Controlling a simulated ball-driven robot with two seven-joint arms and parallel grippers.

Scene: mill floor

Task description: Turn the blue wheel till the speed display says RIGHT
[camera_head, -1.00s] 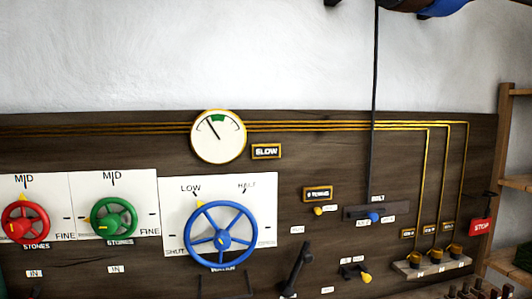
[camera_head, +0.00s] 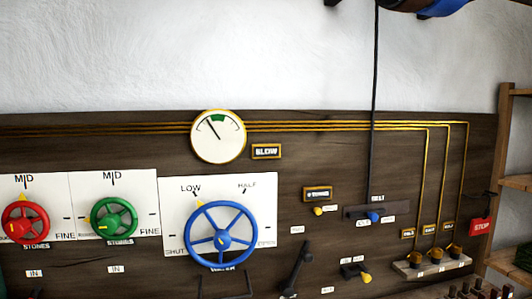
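The blue wheel (camera_head: 221,234) is mounted on a white plate (camera_head: 261,193) in the lower middle of the panel. The speed display (camera_head: 266,151) reads SLOW. Above it to the left is a round dial (camera_head: 218,137) with a green band at the top; its needle points up and left, short of the green. Neither of my grippers is in view.
Red (camera_head: 24,222) and green (camera_head: 114,219) handwheels for the stones are at the left, each beside a MID and FINE scale. A dark lever (camera_head: 297,265), a yellow-knobbed lever (camera_head: 365,278) and a red STOP handle (camera_head: 481,227) are to the right. A wooden shelf (camera_head: 505,150) stands far right.

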